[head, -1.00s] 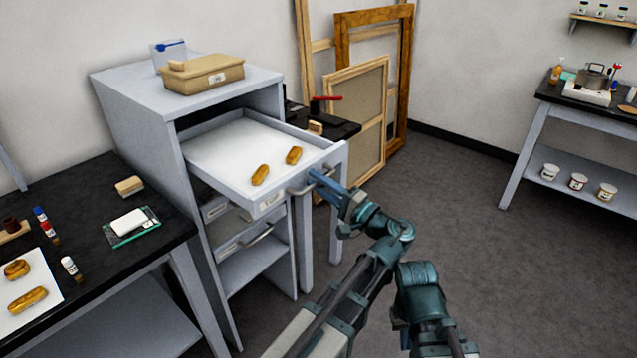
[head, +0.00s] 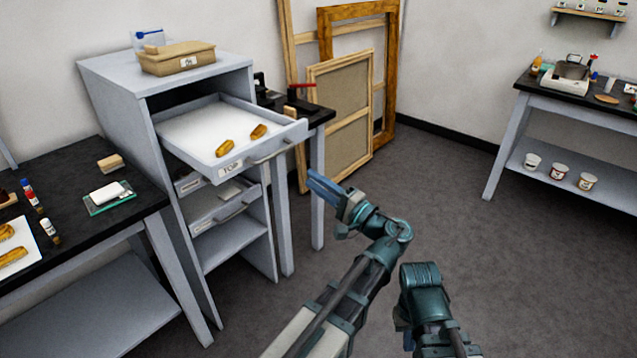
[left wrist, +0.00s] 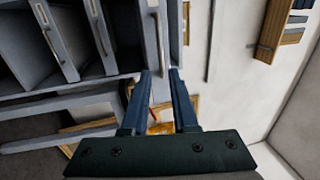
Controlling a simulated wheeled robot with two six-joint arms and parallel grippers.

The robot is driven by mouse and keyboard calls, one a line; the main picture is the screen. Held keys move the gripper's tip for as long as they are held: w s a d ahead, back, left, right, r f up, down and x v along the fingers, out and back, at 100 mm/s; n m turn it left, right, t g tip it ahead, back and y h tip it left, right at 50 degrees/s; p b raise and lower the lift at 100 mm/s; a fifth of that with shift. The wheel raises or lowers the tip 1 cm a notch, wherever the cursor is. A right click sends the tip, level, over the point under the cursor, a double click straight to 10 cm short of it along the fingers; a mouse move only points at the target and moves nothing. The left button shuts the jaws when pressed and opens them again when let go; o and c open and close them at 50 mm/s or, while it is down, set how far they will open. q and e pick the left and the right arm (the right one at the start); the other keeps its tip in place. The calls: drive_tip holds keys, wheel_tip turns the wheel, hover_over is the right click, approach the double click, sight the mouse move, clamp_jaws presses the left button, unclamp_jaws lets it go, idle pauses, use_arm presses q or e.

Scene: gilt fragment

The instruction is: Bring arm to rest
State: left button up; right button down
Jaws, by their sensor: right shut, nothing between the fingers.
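My left gripper (head: 318,186) is beside the open top drawer, to the right of and below its handle (head: 272,152), apart from it. Its blue fingers are parted and empty, as the left wrist view (left wrist: 160,74) also shows. The top drawer (head: 232,170), labelled TOP, is pulled out of the grey cabinet (head: 130,95). Two golden fragments (head: 225,148) (head: 259,131) lie on its white bottom. My right gripper (head: 407,340) is low at the bottom of the head view, shut, with its fingers mostly hidden by the arm.
A black-topped bench (head: 75,215) at left bears paint bottles, a white block on a green plate (head: 108,196) and golden pieces on white paper. Wooden frames (head: 340,115) lean on the back wall. Another bench (head: 575,100) stands at right. The floor between is clear.

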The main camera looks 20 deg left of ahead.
idle(0.3)
use_arm(q)
drive_tip(key=s+a+f+n+g+h, duration=0.1)
drive_tip(key=s+a+f+g+h, duration=0.15)
drive_tip(key=f, duration=0.35)
drive_tip(key=s+a+f+g+h, duration=0.1)
drive_tip(key=f+h, duration=0.2)
drive_tip(key=f, duration=0.2)
drive_tip(key=s+a+f+n+g+h, duration=0.1)
drive_tip(key=s+a+f+g+h, duration=0.15)
drive_tip(key=f, duration=0.35)
drive_tip(key=s+d+f+n+h, duration=0.1)
drive_tip(key=s+d+f+h, duration=0.2)
drive_tip(key=d+f+h, duration=0.3)
drive_tip(key=s+d+f+m+g+h, duration=0.15)
drive_tip(key=s+d, duration=0.25)
drive_tip(key=d, duration=0.4)
drive_tip(key=s+d+f+m+h, duration=0.15)
drive_tip(key=s+d, duration=0.25)
drive_tip(key=d, duration=0.4)
wheel_tip(320, 180, up, 17)
drive_tip(key=p, duration=1.7)
drive_tip(key=shift+s+n+h, duration=0.3)
drive_tip(key=shift+s, duration=0.1)
